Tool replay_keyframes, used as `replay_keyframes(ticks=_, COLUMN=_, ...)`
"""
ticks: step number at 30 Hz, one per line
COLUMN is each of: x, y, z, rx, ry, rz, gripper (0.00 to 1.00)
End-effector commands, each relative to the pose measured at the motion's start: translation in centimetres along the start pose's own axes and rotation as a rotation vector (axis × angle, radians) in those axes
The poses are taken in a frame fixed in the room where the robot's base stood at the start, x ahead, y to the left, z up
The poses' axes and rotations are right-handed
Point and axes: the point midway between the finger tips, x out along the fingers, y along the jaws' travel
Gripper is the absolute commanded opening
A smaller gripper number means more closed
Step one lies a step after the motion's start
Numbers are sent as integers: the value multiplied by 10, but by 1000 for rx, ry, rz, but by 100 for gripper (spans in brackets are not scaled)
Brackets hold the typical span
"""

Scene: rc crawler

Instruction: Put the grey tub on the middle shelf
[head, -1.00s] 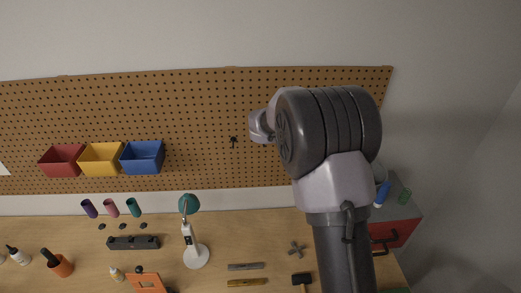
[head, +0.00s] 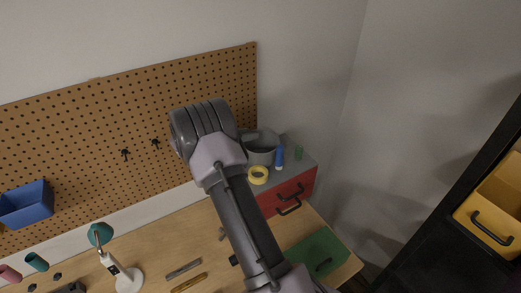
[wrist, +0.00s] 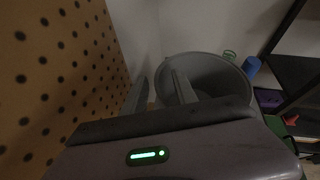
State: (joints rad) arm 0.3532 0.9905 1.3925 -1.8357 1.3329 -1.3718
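The grey tub (head: 262,152) stands on top of the red-fronted cabinet, partly hidden behind my arm in the head view. In the wrist view the tub (wrist: 222,72) is close ahead, with its round open rim facing me. My gripper (wrist: 160,85) is open, with a gap between its fingers. The left finger appears outside the tub's left edge and the right finger overlaps its opening; I cannot tell whether either touches.
A yellow tape roll (head: 258,175), a blue bottle (head: 279,158) and a small green item (head: 298,153) sit close to the tub on the cabinet (head: 290,195). The pegboard (head: 90,140) is close on the left. A yellow bin (head: 485,225) fills part of the shelf unit.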

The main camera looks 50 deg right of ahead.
Motion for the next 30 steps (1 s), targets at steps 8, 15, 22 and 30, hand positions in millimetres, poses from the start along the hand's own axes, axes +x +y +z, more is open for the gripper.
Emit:
replay_keyframes(ticks=8, x=5, y=0, z=0, rx=-1, ry=0, rz=1, gripper=30)
replay_keyframes(ticks=15, x=5, y=0, z=0, rx=-1, ry=0, rz=1, gripper=0)
replay_keyframes(ticks=22, x=5, y=0, z=-1, rx=-1, ry=0, rz=1, gripper=0)
replay_keyframes(ticks=30, x=5, y=0, z=-1, rx=-1, ry=1, rz=1, gripper=0)
